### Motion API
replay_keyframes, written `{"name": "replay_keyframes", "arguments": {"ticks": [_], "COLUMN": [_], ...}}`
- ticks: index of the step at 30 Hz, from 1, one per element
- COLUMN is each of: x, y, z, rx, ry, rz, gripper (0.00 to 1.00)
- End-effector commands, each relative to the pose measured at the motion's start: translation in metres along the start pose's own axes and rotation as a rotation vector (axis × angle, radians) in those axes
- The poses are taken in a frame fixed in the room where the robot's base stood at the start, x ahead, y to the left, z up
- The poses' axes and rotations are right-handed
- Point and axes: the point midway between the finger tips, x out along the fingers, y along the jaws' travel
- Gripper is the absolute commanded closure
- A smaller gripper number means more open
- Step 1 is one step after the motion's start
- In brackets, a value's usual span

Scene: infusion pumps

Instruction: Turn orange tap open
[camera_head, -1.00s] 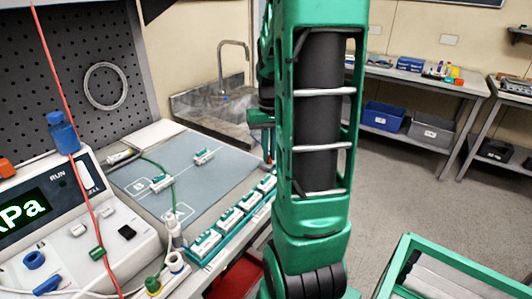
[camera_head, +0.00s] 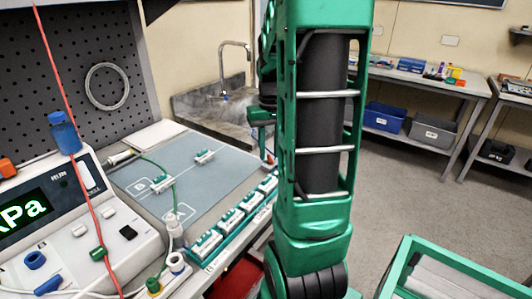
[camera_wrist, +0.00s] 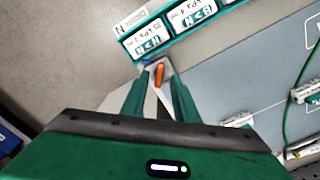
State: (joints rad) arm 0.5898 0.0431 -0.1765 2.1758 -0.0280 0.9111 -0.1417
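The orange tap (camera_wrist: 159,75) shows in the wrist view as a short orange lever on a small pale fitting beside the teal tray's edge. My gripper (camera_wrist: 158,70) is over it with its two green fingers spread, one on each side of the lever. I see gaps between the lever and the fingers, but cannot tell how far above it the fingertips are. In the head view my arm hides most of my gripper and the tap's surroundings.
A teal tray (camera_head: 206,261) with several labelled white modules borders the grey work mat (camera_head: 200,185). A pump unit (camera_head: 105,232) with hoses stands at left. A sink (camera_head: 215,105) lies behind. Open floor (camera_head: 415,195) is at right.

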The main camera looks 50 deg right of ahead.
Motion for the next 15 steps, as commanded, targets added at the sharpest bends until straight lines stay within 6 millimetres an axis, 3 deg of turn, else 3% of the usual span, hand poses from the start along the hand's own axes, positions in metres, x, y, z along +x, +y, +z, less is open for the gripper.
{"name": "replay_keyframes", "arguments": {"ticks": [15], "x": [-0.086], "y": [-0.002], "z": [-0.002], "rx": [-0.004], "ry": [0.004], "rz": [0.000], "gripper": [0.73]}}
